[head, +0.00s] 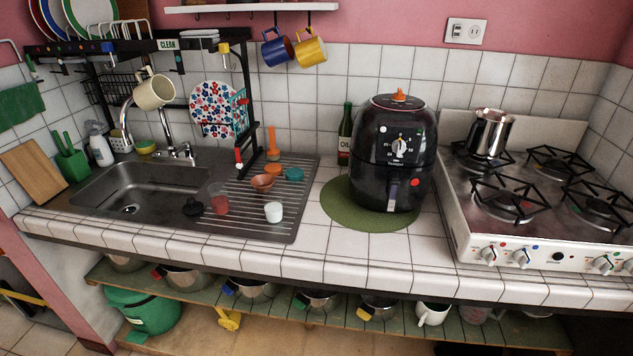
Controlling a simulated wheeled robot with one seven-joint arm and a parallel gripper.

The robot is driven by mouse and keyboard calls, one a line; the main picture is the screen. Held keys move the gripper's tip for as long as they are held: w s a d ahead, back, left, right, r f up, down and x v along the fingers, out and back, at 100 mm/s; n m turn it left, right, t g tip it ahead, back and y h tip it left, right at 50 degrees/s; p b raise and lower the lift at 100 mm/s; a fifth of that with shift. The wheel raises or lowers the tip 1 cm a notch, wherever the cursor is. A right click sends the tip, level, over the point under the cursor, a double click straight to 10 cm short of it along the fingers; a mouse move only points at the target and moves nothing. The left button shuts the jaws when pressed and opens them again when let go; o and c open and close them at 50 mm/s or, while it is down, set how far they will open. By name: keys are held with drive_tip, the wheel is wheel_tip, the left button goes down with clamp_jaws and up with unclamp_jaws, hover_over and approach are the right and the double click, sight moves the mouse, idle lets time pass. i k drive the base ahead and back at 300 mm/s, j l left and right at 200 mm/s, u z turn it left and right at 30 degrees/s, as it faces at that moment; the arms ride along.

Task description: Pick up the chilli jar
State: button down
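No jar with a readable chilli label shows in the head view. A small clear vessel with red in its lower part (220,204) stands on the drainboard right of the sink. I cannot tell whether it is the chilli jar. A pale, pinkish glass-like vessel (475,314) sits on the low shelf under the counter, right of a white mug. It is partly hidden by the counter edge and too small to identify. My gripper is not in view.
Near the red vessel are a black object (193,207), a white cup (273,211) and small orange and teal bowls. A black air fryer (393,150) stands on a green mat. The stove (540,195) is at right. Several pots line the low shelf (300,311). The tiled counter front is clear.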

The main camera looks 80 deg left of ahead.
sight(219, 199)
drive_tip(key=u, duration=2.95)
